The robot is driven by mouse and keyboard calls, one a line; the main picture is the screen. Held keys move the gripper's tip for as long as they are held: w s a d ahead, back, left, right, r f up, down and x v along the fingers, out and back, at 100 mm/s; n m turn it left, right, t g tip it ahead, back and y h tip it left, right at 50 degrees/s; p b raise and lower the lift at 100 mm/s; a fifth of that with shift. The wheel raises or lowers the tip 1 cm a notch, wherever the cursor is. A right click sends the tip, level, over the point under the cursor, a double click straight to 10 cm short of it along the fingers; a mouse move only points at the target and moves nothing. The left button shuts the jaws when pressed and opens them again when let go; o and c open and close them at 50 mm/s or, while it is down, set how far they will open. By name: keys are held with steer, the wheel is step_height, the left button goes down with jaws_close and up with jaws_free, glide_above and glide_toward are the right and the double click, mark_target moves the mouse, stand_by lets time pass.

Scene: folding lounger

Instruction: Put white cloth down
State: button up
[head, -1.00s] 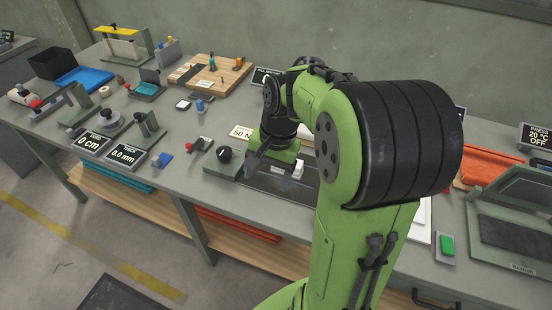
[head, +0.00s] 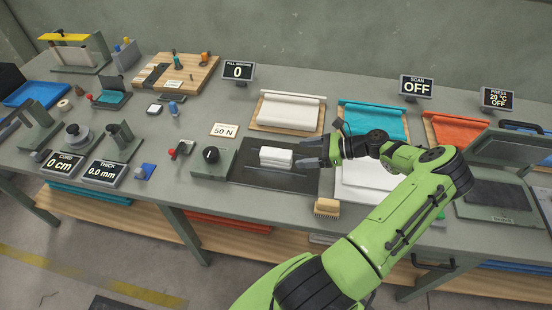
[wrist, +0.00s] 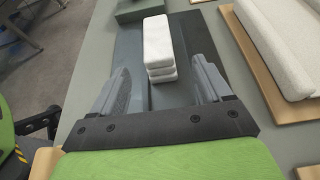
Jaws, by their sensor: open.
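The white cloth (head: 276,158) is a small folded stack of layers. It rests on a dark flat plate (head: 255,178) on the bench. In the wrist view the white cloth (wrist: 157,40) lies ahead of my gripper (wrist: 161,72), in line with the gap between its fingers. In the head view my gripper (head: 302,152) is just right of the stack, low over the plate, with its fingers spread. The gripper is open and nothing shows held in it. The wrist view does not settle whether the fingertips overlap the stack's near end.
A white roll on a board (head: 289,111) stands behind the plate, with teal (head: 372,121) and orange (head: 458,130) sheets to its right. A brush (head: 326,208) lies at the front edge. A knobbed box (head: 211,158) is left of the plate. A press (head: 500,190) stands far right.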

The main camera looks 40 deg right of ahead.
mark_target(278, 157)
steer(key=b+x, duration=0.1)
steer(key=x, duration=0.8)
steer(key=shift+w+a+f, duration=0.15)
steer(key=shift+a, duration=0.05)
steer(key=c, duration=1.1)
step_height(278, 157, up, 10)
steer(key=shift+r+p, duration=0.1)
steer(key=shift+p, duration=1.05)
steer(key=a+f+n+g+y, duration=0.1)
steer(key=a, duration=0.7)
steer(key=a+f+n+g, duration=0.1)
steer(key=a, duration=0.8)
steer(key=w+a+f+n+g+y, duration=0.1)
steer(key=a, duration=0.7)
steer(key=shift+a+y, duration=0.3)
steer(key=shift+a, duration=0.05)
